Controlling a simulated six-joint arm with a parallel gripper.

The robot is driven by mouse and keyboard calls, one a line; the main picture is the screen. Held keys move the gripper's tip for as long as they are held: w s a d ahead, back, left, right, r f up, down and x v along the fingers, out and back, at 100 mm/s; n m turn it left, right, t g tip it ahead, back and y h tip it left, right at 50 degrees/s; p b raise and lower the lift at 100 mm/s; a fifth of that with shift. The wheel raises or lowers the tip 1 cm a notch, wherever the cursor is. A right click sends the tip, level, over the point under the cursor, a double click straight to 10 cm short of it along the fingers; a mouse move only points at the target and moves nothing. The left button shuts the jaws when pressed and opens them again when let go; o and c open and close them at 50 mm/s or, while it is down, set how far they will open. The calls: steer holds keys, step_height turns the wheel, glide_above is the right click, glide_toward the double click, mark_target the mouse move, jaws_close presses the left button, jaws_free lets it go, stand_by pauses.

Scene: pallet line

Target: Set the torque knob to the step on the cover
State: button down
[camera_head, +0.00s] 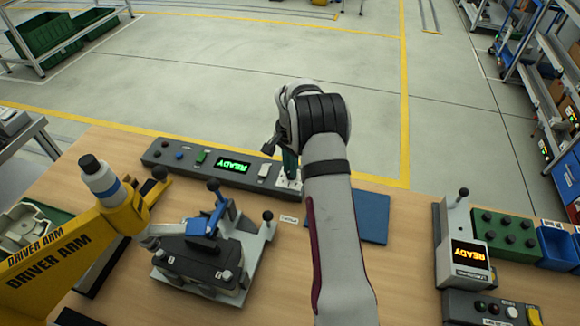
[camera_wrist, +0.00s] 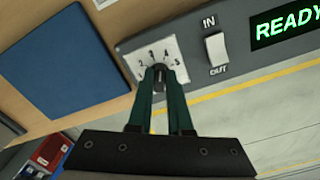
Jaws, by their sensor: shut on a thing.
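The torque knob (camera_wrist: 159,84) sits on a white dial plate (camera_wrist: 137,60) marked with numbers, of which 2, 3, 4 and 5 show, at the end of the grey control panel (camera_wrist: 190,38). My gripper (camera_wrist: 161,76) has its two green fingers closed around the knob, which hides most of it; its pointer setting cannot be read. In the head view my gripper (camera_head: 288,172) is at the panel's right end and partly hidden by my wrist. A dark covered unit (camera_head: 200,262) sits in a grey fixture; I cannot read a step on its cover.
The panel carries a white IN/OUT rocker (camera_wrist: 216,49) and a lit READY display (camera_wrist: 287,23). A blue mat (camera_head: 372,216) lies beside my forearm. The yellow driver arm (camera_head: 95,235) stands left. A second READY device (camera_head: 469,254) and a green rack (camera_head: 505,236) stand right.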

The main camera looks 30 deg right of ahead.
steer(key=n, duration=0.6)
steer(key=shift+s+d+n, duration=0.1)
steer(key=shift+n, duration=0.2)
steer(key=n, duration=0.6)
steer(key=shift+d+n, duration=0.15)
steer(key=shift+n, duration=0.15)
steer(key=c, duration=0.8)
jaws_free()
steer(key=shift+c, duration=0.2)
step_height(320, 180, up, 16)
